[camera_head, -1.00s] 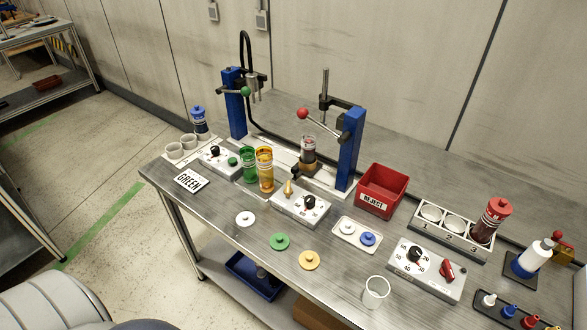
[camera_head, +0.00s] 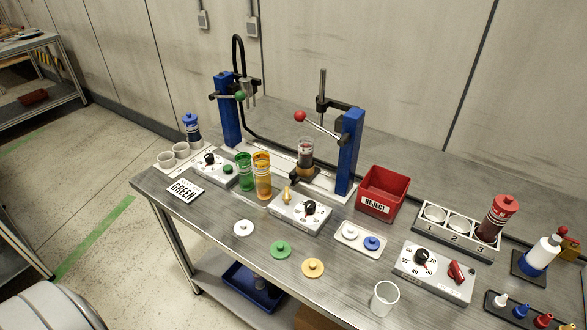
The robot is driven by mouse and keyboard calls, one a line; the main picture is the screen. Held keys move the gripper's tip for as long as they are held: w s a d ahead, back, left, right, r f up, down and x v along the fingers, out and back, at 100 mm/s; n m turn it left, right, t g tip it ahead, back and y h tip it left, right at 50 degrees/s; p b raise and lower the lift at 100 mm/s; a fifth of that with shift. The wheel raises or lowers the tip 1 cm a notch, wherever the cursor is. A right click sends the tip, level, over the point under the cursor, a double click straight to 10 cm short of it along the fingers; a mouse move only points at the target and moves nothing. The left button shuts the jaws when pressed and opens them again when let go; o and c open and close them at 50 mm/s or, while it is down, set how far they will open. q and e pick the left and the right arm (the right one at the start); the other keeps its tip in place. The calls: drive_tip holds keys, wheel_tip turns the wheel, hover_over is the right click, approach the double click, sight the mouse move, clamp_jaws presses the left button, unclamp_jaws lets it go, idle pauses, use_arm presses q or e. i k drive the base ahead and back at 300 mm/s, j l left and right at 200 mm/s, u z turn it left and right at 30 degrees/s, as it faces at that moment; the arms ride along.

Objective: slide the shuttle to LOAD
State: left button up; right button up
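The drum pump stand has two blue posts on a long pale base (camera_head: 326,190). The shuttle (camera_head: 303,174), a small brown-and-dark carrier, sits on this base beside the right blue post (camera_head: 349,150). A clear cylinder with dark contents (camera_head: 306,154) stands upright on it, below the arm of the right post. The left blue post (camera_head: 228,110) carries a nozzle and a green-knobbed lever (camera_head: 240,96). The right post has a red-knobbed lever (camera_head: 300,116). I cannot read a LOAD mark. Neither gripper is in view.
A control box with a black knob (camera_head: 300,214) sits in front of the shuttle. A red REJECT bin (camera_head: 383,190) stands right of the right post. The front bench edge holds loose coloured discs.

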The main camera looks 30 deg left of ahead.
sight(301, 171)
drive_tip(key=j+z, duration=0.2)
drive_tip(key=j, duration=0.25)
drive_tip(key=k+j+z, duration=0.2)
drive_tip(key=j, duration=0.25)
drive_tip(key=j+z, duration=0.25)
drive_tip(key=j, duration=0.2)
drive_tip(key=k, duration=0.05)
